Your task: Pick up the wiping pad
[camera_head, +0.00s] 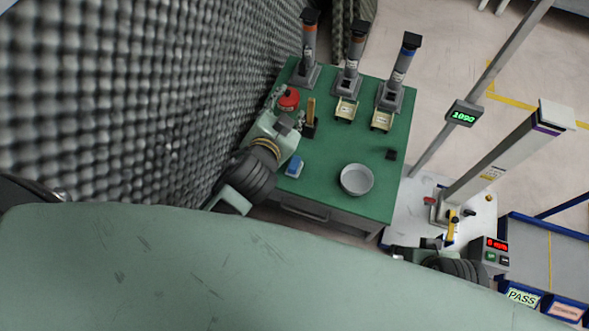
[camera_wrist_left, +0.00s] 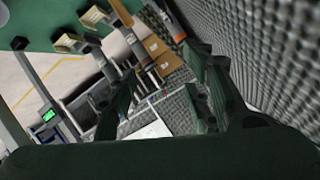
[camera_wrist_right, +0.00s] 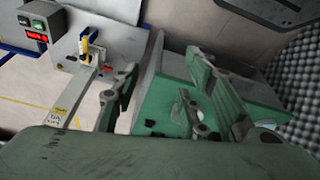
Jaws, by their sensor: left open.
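The wiping pad appears to be the small blue-and-white block (camera_head: 294,166) lying near the front left of the green table (camera_head: 328,150). My left gripper (camera_head: 287,109) is over the table's left side, beyond the pad and beside a red round object (camera_head: 288,98). Its fingers are spread apart and empty in the left wrist view (camera_wrist_left: 165,95), where I cannot make out the pad. My right gripper is low at the right of the head view, partly hidden. In the right wrist view (camera_wrist_right: 165,100) its fingers are apart with nothing between them.
A grey round bowl (camera_head: 356,180) stands right of the pad. Three dispensers (camera_head: 348,75) stand along the back with small yellow trays (camera_head: 381,121). A small dark block (camera_head: 391,154) lies at the right edge. The foam wall (camera_head: 150,90) rises close on the left.

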